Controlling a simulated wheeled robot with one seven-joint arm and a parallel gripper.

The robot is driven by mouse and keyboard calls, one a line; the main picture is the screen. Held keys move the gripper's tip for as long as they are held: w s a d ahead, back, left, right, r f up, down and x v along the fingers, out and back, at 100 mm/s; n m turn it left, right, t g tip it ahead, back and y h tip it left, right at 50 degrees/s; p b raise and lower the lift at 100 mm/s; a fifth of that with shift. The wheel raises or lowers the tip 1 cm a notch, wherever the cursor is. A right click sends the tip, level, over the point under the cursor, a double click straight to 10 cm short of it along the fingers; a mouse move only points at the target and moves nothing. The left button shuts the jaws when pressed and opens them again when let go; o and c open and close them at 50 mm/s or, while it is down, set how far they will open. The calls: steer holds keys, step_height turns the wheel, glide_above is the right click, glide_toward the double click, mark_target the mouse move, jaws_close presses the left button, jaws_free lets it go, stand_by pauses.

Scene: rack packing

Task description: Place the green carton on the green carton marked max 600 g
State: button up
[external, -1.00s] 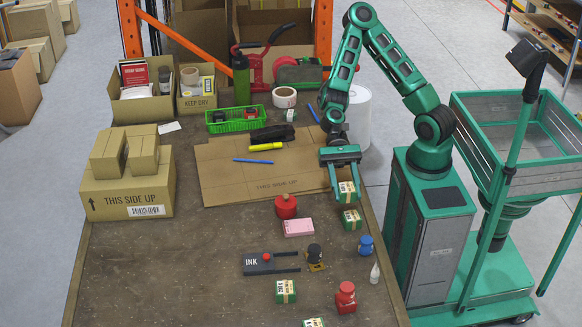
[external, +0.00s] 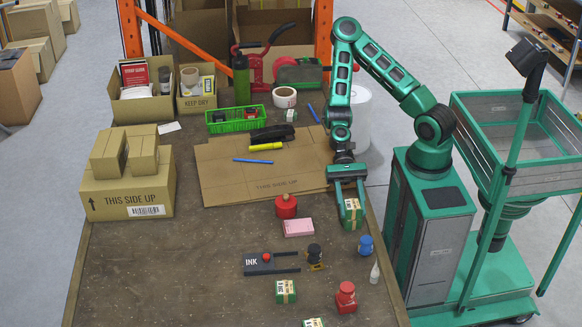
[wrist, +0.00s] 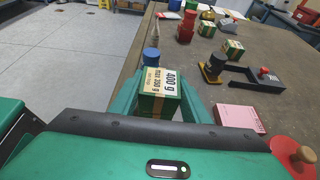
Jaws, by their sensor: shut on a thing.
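My gripper (external: 351,208) is shut on a green carton (external: 352,205) with a tan label on its top. In the wrist view this held carton (wrist: 160,92) sits between the fingers, and its label seems to read 400 g with a smaller max line. Other green cartons stand nearer the front, one (external: 286,291) at the left and one (external: 313,323) at the picture's bottom edge.
Close by are a blue weight-like object (external: 366,245), a pink block (external: 298,227), a red knobbed object (external: 286,206) and a black stamp (external: 315,254). The flat cardboard (external: 225,180) lies behind left. The table's right edge is near.

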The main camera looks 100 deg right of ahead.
steer(key=shift+f, duration=0.25)
steer(key=shift+f, duration=0.1)
steer(key=o, duration=1.4)
steer(key=v, duration=1.2)
